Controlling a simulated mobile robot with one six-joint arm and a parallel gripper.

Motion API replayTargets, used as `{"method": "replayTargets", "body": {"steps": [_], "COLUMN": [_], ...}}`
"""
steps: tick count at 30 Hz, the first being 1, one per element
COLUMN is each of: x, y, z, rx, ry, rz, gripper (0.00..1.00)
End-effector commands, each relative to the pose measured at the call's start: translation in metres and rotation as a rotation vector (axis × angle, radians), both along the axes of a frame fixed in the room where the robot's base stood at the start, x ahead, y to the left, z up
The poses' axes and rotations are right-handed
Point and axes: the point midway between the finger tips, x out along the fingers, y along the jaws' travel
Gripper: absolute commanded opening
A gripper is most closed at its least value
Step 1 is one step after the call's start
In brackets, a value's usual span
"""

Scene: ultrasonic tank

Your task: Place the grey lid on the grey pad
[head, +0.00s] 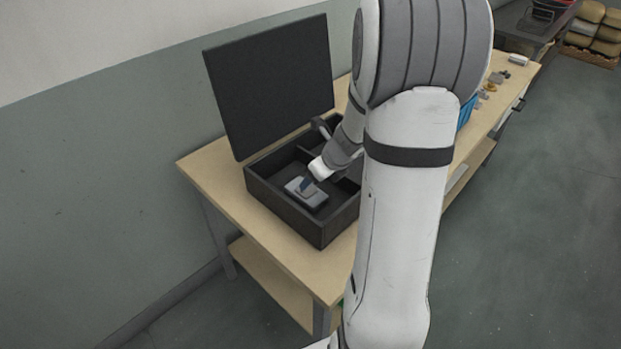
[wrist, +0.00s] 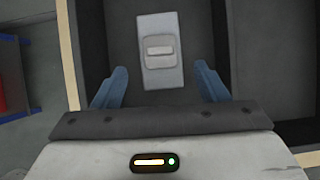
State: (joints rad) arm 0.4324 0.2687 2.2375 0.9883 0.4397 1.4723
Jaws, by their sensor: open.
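The grey lid (wrist: 160,64), a small rounded block with a paler raised bar, lies on the light grey pad (wrist: 161,22) in the wrist view. The pad sticks out beyond the lid at both ends. Both are inside a compartment of the open black case, and the pad also shows in the head view (head: 318,201). My gripper (wrist: 161,67) is open, its blue fingers on either side of the pad, with a gap on each side. In the head view my gripper (head: 308,184) is low over the lid and partly covers it.
The black case (head: 283,218) stands on a wooden bench (head: 285,262), its large panel (head: 270,85) raised at the back. Dividers and walls surround the compartment closely. My arm hides the case's right part. Small items lie farther along the bench.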

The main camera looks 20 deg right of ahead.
Motion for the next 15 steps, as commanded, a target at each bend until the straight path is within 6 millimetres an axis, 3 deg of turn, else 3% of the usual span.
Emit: {"method": "replayTargets", "body": {"steps": [3, 10, 15], "x": [-0.012, -0.025, -0.034], "y": [-0.005, -0.009, 0.009], "z": [0.025, 0.048, 0.062], "rx": [-0.001, -0.001, -0.068], "ry": [-0.002, -0.001, -0.018], "rz": [-0.001, 0.002, 0.165], "gripper": [0.67, 0.67, 0.67]}}
